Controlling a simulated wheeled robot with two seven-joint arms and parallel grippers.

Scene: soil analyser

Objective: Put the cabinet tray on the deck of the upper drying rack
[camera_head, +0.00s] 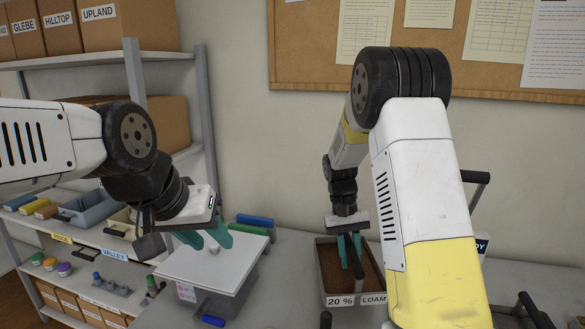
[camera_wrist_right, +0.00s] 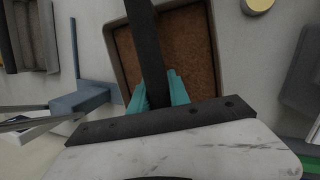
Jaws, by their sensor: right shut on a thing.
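A grey tray of brown soil (camera_head: 322,264), labelled "20 %" and "LOAM", is at the right of the bench. Its rim also shows in the right wrist view (camera_wrist_right: 114,58). My right gripper (camera_head: 349,248) points down over it, shut on the tray's dark handle bar (camera_wrist_right: 148,45). I cannot tell whether the tray rests on the bench or is slightly lifted. My left gripper (camera_head: 205,239) is open, its teal fingers apart over a white lid (camera_head: 195,270) with a small knob. An upper drying rack is not clearly identifiable.
Grey shelving (camera_head: 140,90) at the left carries boxes, bins and labelled levels. A blue-ended handle (camera_head: 212,320) sticks out in front of the white-lidded box. Green and blue rolls (camera_head: 252,222) lie behind it. A pinboard (camera_head: 400,80) hangs on the back wall. My right arm hides part of the bench.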

